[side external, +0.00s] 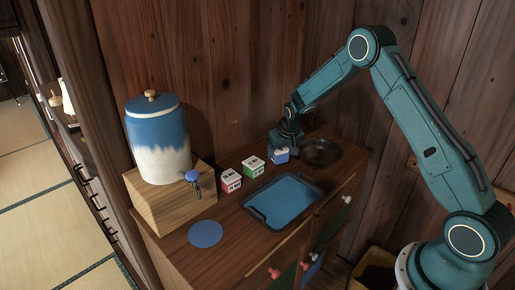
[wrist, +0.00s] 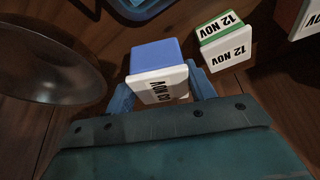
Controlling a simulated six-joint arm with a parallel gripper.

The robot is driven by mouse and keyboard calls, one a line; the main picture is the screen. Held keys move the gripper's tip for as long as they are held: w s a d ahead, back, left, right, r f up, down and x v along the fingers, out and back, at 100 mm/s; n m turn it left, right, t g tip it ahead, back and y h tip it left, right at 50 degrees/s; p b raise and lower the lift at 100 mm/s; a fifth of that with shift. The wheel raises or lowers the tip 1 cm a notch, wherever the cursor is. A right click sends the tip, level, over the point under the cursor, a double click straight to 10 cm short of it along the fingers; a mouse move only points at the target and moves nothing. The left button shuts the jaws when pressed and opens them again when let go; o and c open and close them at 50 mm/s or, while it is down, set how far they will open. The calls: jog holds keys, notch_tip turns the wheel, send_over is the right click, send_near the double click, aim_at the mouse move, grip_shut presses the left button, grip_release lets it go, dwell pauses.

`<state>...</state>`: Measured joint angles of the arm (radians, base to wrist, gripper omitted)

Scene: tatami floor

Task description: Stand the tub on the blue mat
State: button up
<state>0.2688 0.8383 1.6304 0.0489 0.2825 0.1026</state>
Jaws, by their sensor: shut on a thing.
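My gripper (side external: 283,147) is shut on a small tub (side external: 280,156) with a blue body and a white lid, just left of the dark bowl. In the wrist view the tub (wrist: 155,62) sits between my two fingers (wrist: 160,95), its white lid with a partly hidden "NOV" label toward the camera. I cannot tell whether the tub touches the counter. The round blue mat (side external: 206,234) lies flat and bare near the counter's front left edge.
A green-and-white tub (side external: 253,167) and a red-and-white tub (side external: 229,180) stand left of my gripper. A dark tray (side external: 312,199) with a blue inside lies in front. The dark bowl (side external: 321,151) is at right. A blue-white dispenser (side external: 157,140) stands on a wooden block (side external: 171,205).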

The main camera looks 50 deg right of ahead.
aim_at(280, 157)
jog(key=shift+f, duration=0.1)
jog(key=shift+f, duration=2.05)
jog(key=o, duration=0.9)
jog(key=shift+f, duration=0.15)
jog(key=shift+v, duration=0.85)
jog(key=v, duration=1)
jog(key=shift+s+r, duration=0.15)
jog(key=shift+r, duration=0.1)
